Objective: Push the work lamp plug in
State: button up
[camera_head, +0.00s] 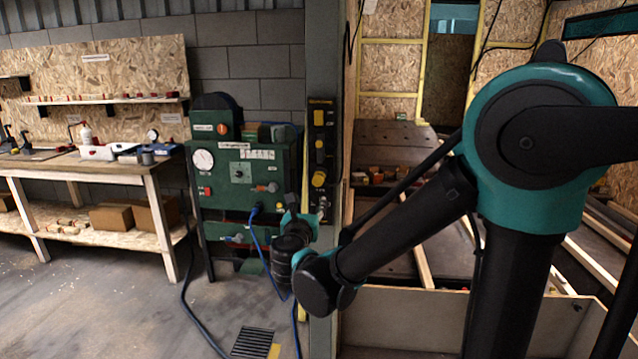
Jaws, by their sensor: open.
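A green panel (222,163) with a gauge, switches and sockets stands left of the post. A blue plug (254,209) sits at the panel's lower middle, with a blue cable (266,256) hanging from it to the floor. I cannot tell how far the plug is in its socket, or whether it is the work lamp's. My gripper (304,208) is at the panel's lower right, by the post, to the right of the blue plug and apart from it in the picture. It is open.
A dark control strip (320,135) with yellow knobs is on the post (326,60) close to my gripper. A wooden workbench (100,165) with tools stands at the left. A dark cable (192,305) and a floor grate (253,342) lie below. The left floor is mostly clear.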

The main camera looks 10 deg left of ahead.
aim_at(318, 182)
jog(key=w, duration=1.7)
jog(key=shift+w+d, duration=0.1)
jog(key=shift+d, duration=0.25)
jog(key=shift+c, duration=0.2)
grip_shut()
